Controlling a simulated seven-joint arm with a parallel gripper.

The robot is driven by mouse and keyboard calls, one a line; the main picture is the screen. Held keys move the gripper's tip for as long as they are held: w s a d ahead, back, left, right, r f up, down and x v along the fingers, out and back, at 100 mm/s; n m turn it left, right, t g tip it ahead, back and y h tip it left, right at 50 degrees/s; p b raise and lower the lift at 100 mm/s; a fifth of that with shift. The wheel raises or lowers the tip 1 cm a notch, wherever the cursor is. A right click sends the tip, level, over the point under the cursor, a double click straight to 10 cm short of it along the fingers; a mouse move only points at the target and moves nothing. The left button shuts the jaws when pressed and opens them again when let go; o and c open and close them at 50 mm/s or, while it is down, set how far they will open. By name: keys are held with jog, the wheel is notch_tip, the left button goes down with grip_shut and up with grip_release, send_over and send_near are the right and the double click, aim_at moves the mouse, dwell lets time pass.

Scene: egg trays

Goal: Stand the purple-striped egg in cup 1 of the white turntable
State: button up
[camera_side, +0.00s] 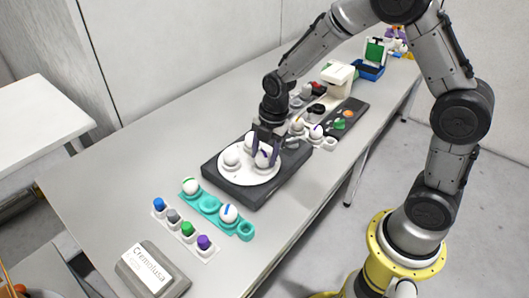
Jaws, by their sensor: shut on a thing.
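My gripper (267,152) is shut on a white egg (263,160) with a dark stripe that looks purple. The egg is over or in the near right part of the white turntable (247,178); I cannot tell whether it touches a cup. The turntable is a round white disc on a dark square base. Another white egg (231,158) stands on its left part. A white shape shows behind my fingers, partly hidden. Cup numbers cannot be read at this size.
A teal tray (210,204) holds two striped eggs in front of the turntable. A white strip (196,247) carries several coloured knobs. Another egg tray (329,143) and a dark board (350,110) stand behind right.

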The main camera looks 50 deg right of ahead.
jog(key=shift+f, duration=0.2)
dwell(0.3)
jog(key=o, duration=0.9)
jog(key=shift+r, duration=0.1)
jog(key=r, duration=0.4)
jog(key=s+r, duration=0.1)
jog(key=r, duration=0.4)
jog(key=s+r, duration=0.1)
jog(key=r, duration=0.3)
jog(key=shift+d+r, duration=0.2)
